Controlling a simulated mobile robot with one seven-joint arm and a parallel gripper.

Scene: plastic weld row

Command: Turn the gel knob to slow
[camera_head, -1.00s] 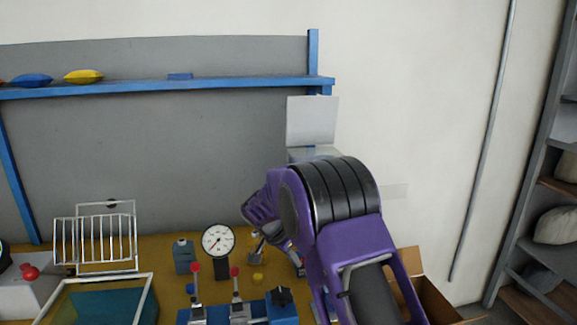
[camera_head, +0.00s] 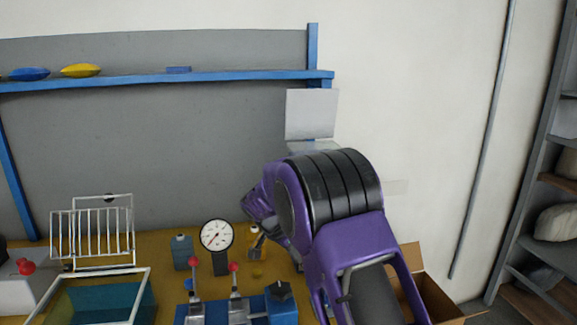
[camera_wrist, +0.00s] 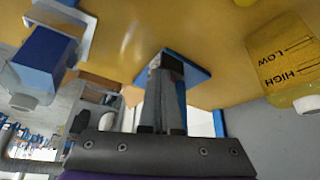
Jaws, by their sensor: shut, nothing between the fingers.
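A black-topped knob (camera_head: 279,291) sits on a blue block at the front of the bench in the head view. No label is readable, so I cannot tell whether it is the gel knob. In the wrist view my gripper (camera_wrist: 166,62) is shut with nothing held. Its fingertips overlap a small blue plate (camera_wrist: 188,72) on the yellow surface; I cannot tell whether they touch. In the head view my purple arm hides the fingers and part of the bench behind it.
A dial gauge (camera_head: 216,236) and two red-balled levers (camera_head: 194,262) stand left of my arm. A bottle marked LOW and HIGH (camera_wrist: 283,62) and a blue-and-white container (camera_wrist: 42,62) flank my fingers. A cardboard box (camera_head: 428,285) lies right of the bench.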

